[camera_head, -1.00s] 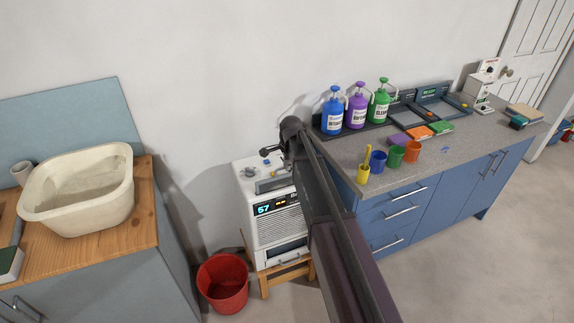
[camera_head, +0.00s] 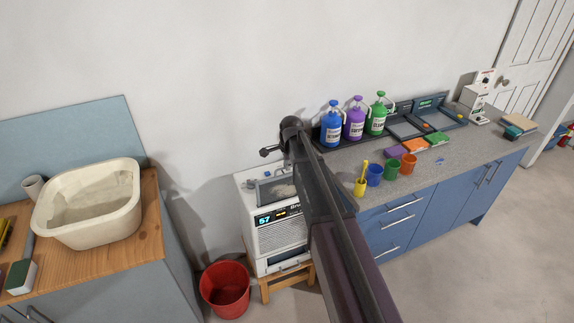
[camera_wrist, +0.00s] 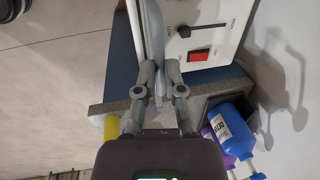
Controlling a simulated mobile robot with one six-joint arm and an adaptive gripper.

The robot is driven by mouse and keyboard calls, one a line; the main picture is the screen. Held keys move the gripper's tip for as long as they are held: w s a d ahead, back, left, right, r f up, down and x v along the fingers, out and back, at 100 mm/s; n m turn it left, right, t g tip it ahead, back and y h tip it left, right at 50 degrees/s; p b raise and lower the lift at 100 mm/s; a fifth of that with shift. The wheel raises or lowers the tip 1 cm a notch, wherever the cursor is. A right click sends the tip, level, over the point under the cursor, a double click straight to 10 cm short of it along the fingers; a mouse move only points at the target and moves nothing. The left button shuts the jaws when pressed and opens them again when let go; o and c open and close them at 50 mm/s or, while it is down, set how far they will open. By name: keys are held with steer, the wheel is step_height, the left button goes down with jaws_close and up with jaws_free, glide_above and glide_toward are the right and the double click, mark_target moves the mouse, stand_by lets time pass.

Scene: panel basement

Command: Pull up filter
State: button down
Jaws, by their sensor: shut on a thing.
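The white machine (camera_head: 281,236) with a lit "57" display stands on a wooden stool beside the blue cabinet. In the wrist view, my gripper (camera_wrist: 157,92) is shut on a thin grey edge of the filter (camera_wrist: 150,35). The machine's white control face (camera_wrist: 215,30), with a red switch and a slider, is just to the right. In the head view my arm hides the gripper and the filter's right part.
A red bucket (camera_head: 225,290) stands on the floor left of the stool. The grey counter (camera_head: 455,152) at right holds coloured bottles, cups and trays. A cream basin (camera_head: 90,225) sits on the wooden worktop at left.

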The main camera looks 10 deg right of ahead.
mark_target(287, 180)
steer(key=shift+w+r+p, duration=0.1)
steer(key=shift+r+p, duration=3.25)
steer(key=shift+r, duration=0.3)
steer(key=c, duration=0.7)
jaws_free()
steer(key=shift+f, duration=0.15)
step_height(287, 180, down, 14)
steer(key=b, duration=1.4)
step_height(287, 180, up, 14)
steer(key=s+p, duration=0.3)
steer(key=p, duration=1)
steer(key=shift+s+d+f+n+g+h+b, duration=0.1)
steer(key=shift+s+d+f+n+g+b, duration=0.4)
steer(key=shift+s+f+n+b, duration=2.6)
steer(key=shift+s+d+f+n+g+h+b, duration=0.15)
steer(key=shift+s+d+f+n+b, duration=1)
steer(key=shift+s, duration=3.7)
steer(key=shift+s+d+f+n+g+h+b, duration=0.1)
steer(key=shift+s+d+f+n+g+b, duration=0.25)
steer(key=shift+s+f+n+b, duration=2.75)
steer(key=shift+s+r+m+p, duration=0.35)
steer(key=shift+s+r+p, duration=0.5)
steer(key=shift+p, duration=0.4)
